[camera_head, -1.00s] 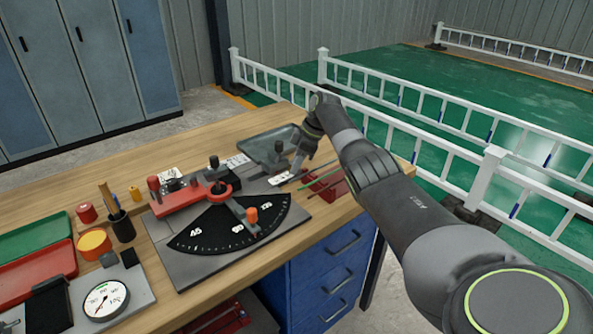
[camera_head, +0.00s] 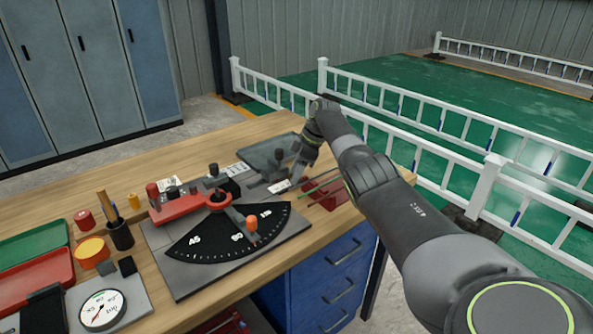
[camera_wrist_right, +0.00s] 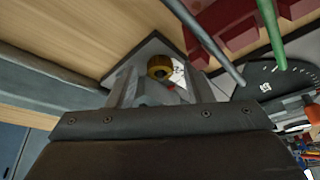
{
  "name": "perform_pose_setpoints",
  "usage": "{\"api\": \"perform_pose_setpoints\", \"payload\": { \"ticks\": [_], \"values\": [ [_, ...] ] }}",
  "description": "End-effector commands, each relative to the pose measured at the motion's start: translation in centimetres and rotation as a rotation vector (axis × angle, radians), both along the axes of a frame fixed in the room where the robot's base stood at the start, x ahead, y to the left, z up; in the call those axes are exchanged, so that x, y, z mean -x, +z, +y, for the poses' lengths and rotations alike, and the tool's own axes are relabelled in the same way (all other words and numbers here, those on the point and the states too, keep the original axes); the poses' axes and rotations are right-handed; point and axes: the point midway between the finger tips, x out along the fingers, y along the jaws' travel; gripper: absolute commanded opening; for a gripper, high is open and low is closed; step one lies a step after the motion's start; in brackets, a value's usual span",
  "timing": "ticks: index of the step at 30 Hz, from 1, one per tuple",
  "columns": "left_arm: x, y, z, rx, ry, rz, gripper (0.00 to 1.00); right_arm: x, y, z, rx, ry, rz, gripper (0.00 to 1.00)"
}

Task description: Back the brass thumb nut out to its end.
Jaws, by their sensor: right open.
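The brass thumb nut (camera_wrist_right: 160,67) shows in the right wrist view as a short gold cylinder with a dark centre. My right gripper (camera_wrist_right: 160,84) is open, with one grey finger to each side of the nut in the picture. I cannot tell whether either finger touches it. In the head view my right gripper (camera_head: 289,172) is at the far right part of the bench fixture, low over its plate, and the nut cannot be made out there. My left gripper is not in view.
A fan-shaped angle scale (camera_head: 228,238) with a red arm (camera_head: 188,206) and orange knob (camera_head: 252,224) lies left of the gripper. Thin rods and a red holder (camera_head: 328,193) stand close on its right. A dial gauge (camera_head: 102,310) and trays are further left.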

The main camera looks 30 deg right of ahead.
Motion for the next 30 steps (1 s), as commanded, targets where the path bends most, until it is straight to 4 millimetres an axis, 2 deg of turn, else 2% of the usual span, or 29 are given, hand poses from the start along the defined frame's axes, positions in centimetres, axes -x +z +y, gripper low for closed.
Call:
{"api": "perform_pose_setpoints", "payload": {
  "ticks": [5, 8, 24, 30],
  "values": [
    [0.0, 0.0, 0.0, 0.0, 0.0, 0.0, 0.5, 0.1, 0.5, -0.2, 0.0, 0.0, -0.001, 0.46],
    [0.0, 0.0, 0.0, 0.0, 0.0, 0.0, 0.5, 0.3, 1.7, -0.6, 0.0, 0.0, -0.002, 0.46],
    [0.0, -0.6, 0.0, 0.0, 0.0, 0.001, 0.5, 3.1, 13.2, -4.5, 0.0, -0.001, -0.003, 0.46],
    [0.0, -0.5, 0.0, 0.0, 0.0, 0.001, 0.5, 3.7, 15.5, -5.2, 0.0, 0.0, 0.0, 0.46]
  ]
}}
